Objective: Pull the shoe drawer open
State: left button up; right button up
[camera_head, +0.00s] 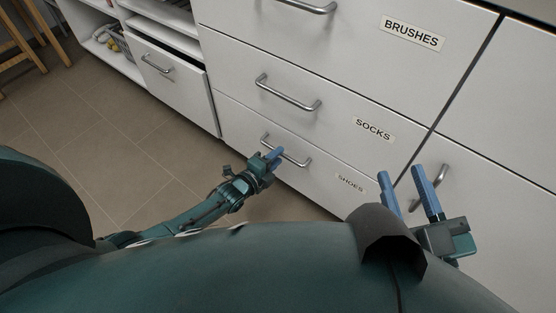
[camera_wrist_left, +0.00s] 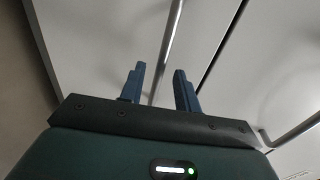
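The shoe drawer (camera_head: 245,122) is the lowest drawer in the middle stack, labelled SHOES, and its front looks flush. Its bar handle (camera_head: 297,159) shows in the head view. My left gripper (camera_head: 274,155) is at this handle and covers part of it. In the left wrist view the two blue fingers (camera_wrist_left: 158,88) are apart, and a metal bar (camera_wrist_left: 172,45) runs up from between them. I see gaps beside the bar, and no finger clearly touches it. My right gripper (camera_head: 408,190) is open and empty, at the lower right of the head view.
The socks drawer (camera_head: 300,120) and brushes drawer (camera_head: 350,35) are above, both shut. A vertical handle (camera_head: 437,185) sits on the right cabinet, behind my right gripper. Another drawer front (camera_head: 165,80) and open shelves are at left. Tiled floor (camera_head: 130,140) is clear.

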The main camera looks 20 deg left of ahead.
pick_arm(q)
jog(key=shift+w+d+f, duration=0.1)
jog(key=shift+w+d, duration=0.1)
jog(key=shift+w, duration=0.45)
jog(key=shift+c, duration=0.4)
grip_shut()
